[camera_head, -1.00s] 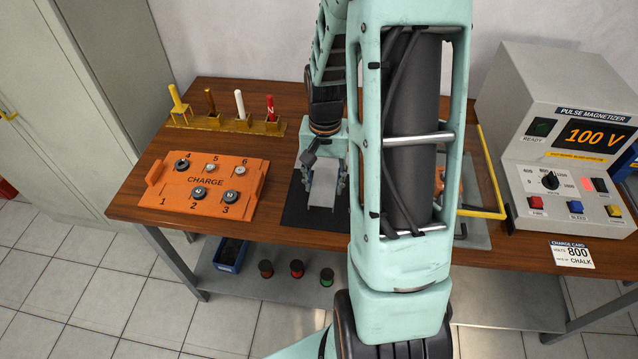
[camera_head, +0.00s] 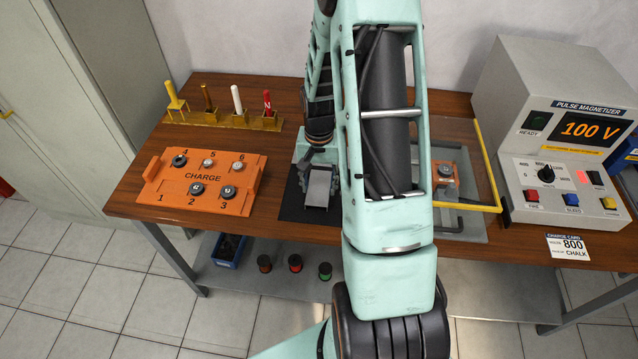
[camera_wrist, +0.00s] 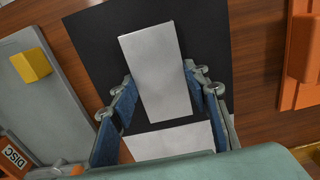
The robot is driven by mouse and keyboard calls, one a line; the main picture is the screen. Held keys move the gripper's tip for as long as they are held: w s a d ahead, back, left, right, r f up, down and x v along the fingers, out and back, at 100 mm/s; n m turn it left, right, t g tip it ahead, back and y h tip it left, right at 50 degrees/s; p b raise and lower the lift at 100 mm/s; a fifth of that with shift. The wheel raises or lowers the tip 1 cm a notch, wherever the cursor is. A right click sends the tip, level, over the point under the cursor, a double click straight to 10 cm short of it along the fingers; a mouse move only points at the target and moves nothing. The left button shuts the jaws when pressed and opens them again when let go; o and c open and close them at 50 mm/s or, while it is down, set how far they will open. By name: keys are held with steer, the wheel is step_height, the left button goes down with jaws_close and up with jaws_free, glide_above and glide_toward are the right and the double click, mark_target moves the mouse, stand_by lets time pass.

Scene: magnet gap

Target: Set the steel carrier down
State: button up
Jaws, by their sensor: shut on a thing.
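The steel carrier (camera_head: 320,187) is a pale grey metal piece over the black mat (camera_head: 292,207) in the middle of the bench. In the wrist view the carrier (camera_wrist: 152,55) shows a long flat face, with a second pale face nearer the camera. My gripper (camera_head: 318,183) is shut on the carrier, with blue-padded fingers on either side of it, as the wrist view (camera_wrist: 157,75) shows. The black mat (camera_wrist: 95,45) surrounds the carrier there. I cannot tell whether the carrier's underside touches the mat.
An orange CHARGE tray (camera_head: 170,208) with several discs lies left of the mat. A grey plate with a yellow-framed clear guard (camera_head: 489,165) stands to the right, before the pulse magnetizer (camera_head: 560,120). A yellow rack (camera_head: 215,121) of coloured sticks stands at the back left.

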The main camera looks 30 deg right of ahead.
mark_target(318, 187)
steer(key=shift+f, duration=0.1)
steer(key=shift+f, duration=0.15)
steer(key=o, duration=1.4)
steer(key=shift+r, duration=0.2)
step_height(318, 187, up, 12)
steer(key=shift+r, duration=0.1)
steer(key=shift+w, duration=0.1)
